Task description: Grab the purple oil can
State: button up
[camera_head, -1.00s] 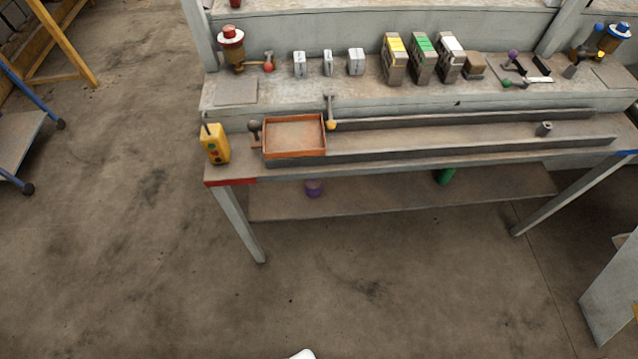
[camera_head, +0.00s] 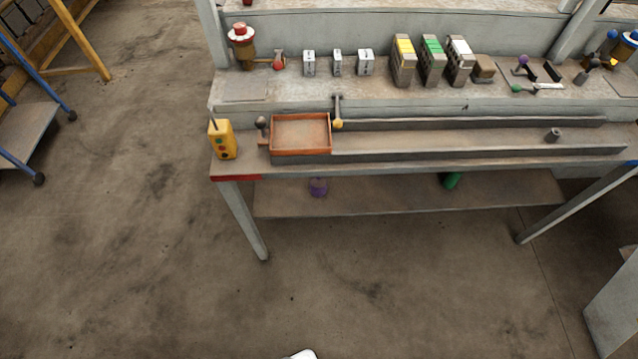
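A small purple object, which looks like the purple oil can (camera_head: 318,188), stands on the lower shelf of the workbench, toward its left end. Its top is partly hidden by the bench's front edge above it. My gripper cannot be made out. Only a small white shape shows at the bottom edge of the picture, and I cannot tell what it is.
The workbench (camera_head: 400,167) stands over a lower shelf (camera_head: 400,197). A green object (camera_head: 452,180) sits farther right on that shelf. An orange tray (camera_head: 301,152) and a yellow control box (camera_head: 222,139) are above. A blue-framed cart (camera_head: 30,135) is left. The floor in front is clear.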

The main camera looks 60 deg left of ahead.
aim_at(318, 185)
jog(key=i+l+u, duration=0.1)
jog(key=i, duration=0.9)
jog(key=i+u, duration=0.15)
jog(key=u, duration=3)
